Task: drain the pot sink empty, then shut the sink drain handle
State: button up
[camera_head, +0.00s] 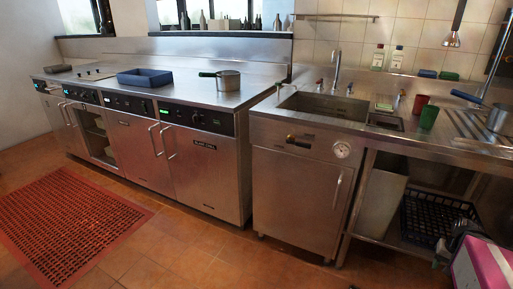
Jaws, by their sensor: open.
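The pot sink (323,104) is a rectangular steel basin set in the counter at center right. Its inside is partly hidden by the front rim, and I cannot tell the water level. A small brass and black handle (299,141) on the front panel below the basin looks like the drain handle. It lies roughly sideways; whether it is open or shut is unclear. My gripper (446,248) appears as dark parts at the lower right, beside a pink and white part that looks like my arm. It is open, low and well away from the handle, and holds nothing visible.
A round dial (342,149) sits right of the handle, above a cabinet door. A faucet (336,68) stands behind the basin. Red (420,104) and green (429,117) cups stand to its right. A black crate (432,218) is on the lower shelf.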

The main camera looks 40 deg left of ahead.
aim_at(289, 140)
jog(key=i+j+u, duration=0.1)
jog(key=u, duration=0.35)
jog(key=i+u, duration=0.2)
jog(key=u, duration=0.25)
jog(key=i+u, duration=0.2)
jog(key=u, duration=0.2)
jog(key=i+u, duration=0.2)
jog(key=u, duration=0.25)
